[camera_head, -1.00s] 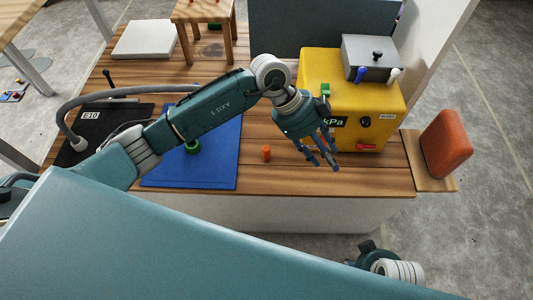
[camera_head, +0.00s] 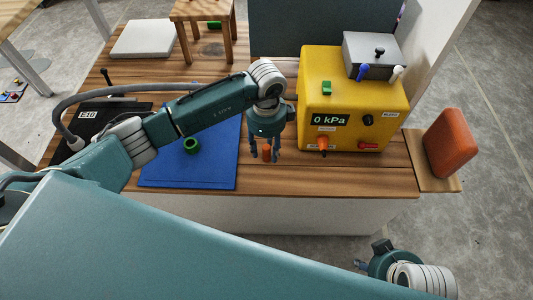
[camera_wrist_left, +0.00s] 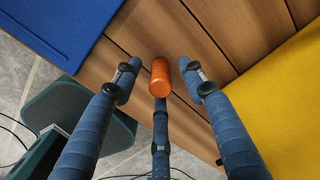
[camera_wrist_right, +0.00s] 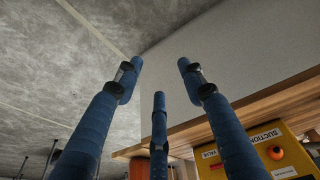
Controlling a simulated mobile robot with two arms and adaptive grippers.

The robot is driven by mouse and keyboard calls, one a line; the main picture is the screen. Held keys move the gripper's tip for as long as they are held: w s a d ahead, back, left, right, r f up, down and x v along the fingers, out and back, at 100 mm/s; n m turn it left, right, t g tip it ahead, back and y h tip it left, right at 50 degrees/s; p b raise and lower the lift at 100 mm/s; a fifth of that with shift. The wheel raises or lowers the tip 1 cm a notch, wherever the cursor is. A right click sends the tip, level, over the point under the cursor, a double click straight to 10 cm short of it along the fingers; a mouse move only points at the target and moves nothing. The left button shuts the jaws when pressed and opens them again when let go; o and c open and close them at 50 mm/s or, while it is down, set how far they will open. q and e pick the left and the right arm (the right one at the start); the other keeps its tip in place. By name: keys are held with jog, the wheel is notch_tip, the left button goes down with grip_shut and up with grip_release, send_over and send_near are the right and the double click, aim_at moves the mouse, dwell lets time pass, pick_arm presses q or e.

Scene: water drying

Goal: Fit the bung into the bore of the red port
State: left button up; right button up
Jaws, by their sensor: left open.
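The bung, a small orange cylinder (camera_head: 266,154), stands on the wooden bench between the blue mat and the yellow box. In the left wrist view the orange cylinder (camera_wrist_left: 160,76) lies between the spread fingertips. My left gripper (camera_head: 265,158) points down over it, open, its fingers around it; I cannot tell if any touches. The red port (camera_head: 368,146) is low on the yellow box's front, at the right; its bore is too small to make out. My right gripper (camera_wrist_right: 160,75) is open and empty, low in front of the bench.
The yellow box (camera_head: 314,90) shows "0 kPa", with an orange fitting (camera_head: 322,142) low on its front. A green ring (camera_head: 192,146) lies on the blue mat (camera_head: 215,172). A red-orange block (camera_head: 450,143) stands on the right shelf. The bench front strip is clear.

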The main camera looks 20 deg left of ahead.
aim_at(267, 146)
pick_arm(q)
jog(key=shift+f, duration=1.1)
grip_shut()
pick_arm(e)
jog(key=shift+v, duration=1)
jog(key=shift+d, duration=0.1)
pick_arm(q)
jog(key=shift+r, duration=0.5)
notch_tip(267, 146, up, 8)
jog(key=shift+w+f+p, duration=0.1)
jog(key=shift+p, duration=0.85)
notch_tip(267, 146, up, 11)
jog(key=p, duration=0.1)
jog(key=shift+r+p, duration=0.2)
jog(key=shift+p, duration=0.15)
pick_arm(e)
notch_tip(267, 146, down, 14)
jog(key=shift+w+a+r+g, duration=0.2)
jog(key=shift+w+r+g, duration=0.05)
jog(key=shift+g, duration=0.05)
